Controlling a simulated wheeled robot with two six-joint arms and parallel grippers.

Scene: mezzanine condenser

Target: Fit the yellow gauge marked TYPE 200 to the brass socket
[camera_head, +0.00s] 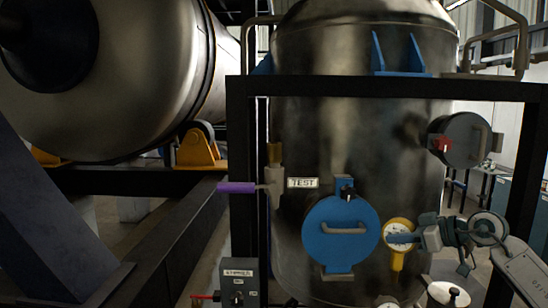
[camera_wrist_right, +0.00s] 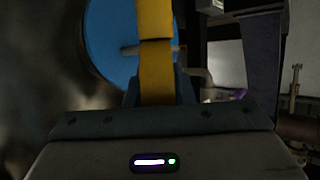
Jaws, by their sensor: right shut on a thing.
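A yellow gauge (camera_head: 398,224) with a white dial is in front of the steel tank, just right of the blue round cover. Its stem points down; its marking is too small to read. My right gripper (camera_head: 408,238) comes in from the right and is shut on the gauge. In the right wrist view, a yellow part of the gauge (camera_wrist_right: 156,70) stands between the fingers of the gripper (camera_wrist_right: 158,92). A brass socket (camera_head: 274,153) tops a fitting beside the TEST plate, up and left of the gauge and apart from it. My left gripper is not in view.
A purple lever (camera_head: 236,188) sticks out left of the fitting. The blue cover (camera_head: 340,234) with its handle lies between the gauge and the socket. A dark frame (camera_head: 239,150) stands left of the socket. A grey switch box (camera_head: 240,284) is below.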

